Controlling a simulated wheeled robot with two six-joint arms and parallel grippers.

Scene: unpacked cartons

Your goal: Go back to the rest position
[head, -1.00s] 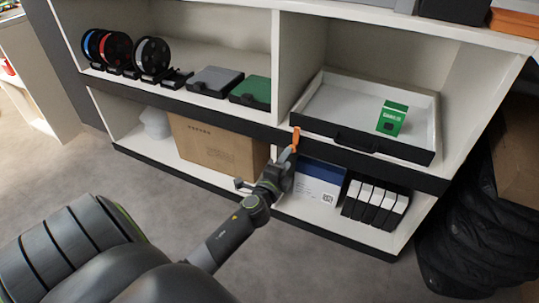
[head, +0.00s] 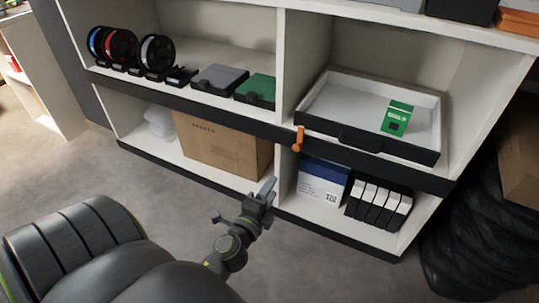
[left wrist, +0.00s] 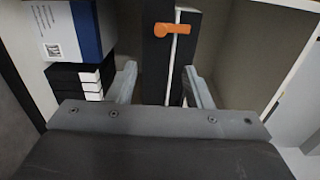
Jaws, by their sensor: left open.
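My left gripper (head: 267,190) is open and empty in front of the lower shelf, near the middle upright of the cabinet. In the left wrist view its two fingers (left wrist: 160,88) stand apart with nothing between them. An orange handle-like piece (head: 298,138) sits on the dark shelf edge above the gripper, clear of it. It also shows in the left wrist view (left wrist: 172,30), beyond the fingers. My right gripper is not in view.
A white tray (head: 318,104) holds a green box (head: 397,118). A cardboard carton (head: 222,150), a blue-white box (head: 322,182) and several black-white boxes (head: 378,203) stand on the lower shelf. Spools (head: 122,47) stand upper left. Grey floor (head: 160,205) before the cabinet is clear.

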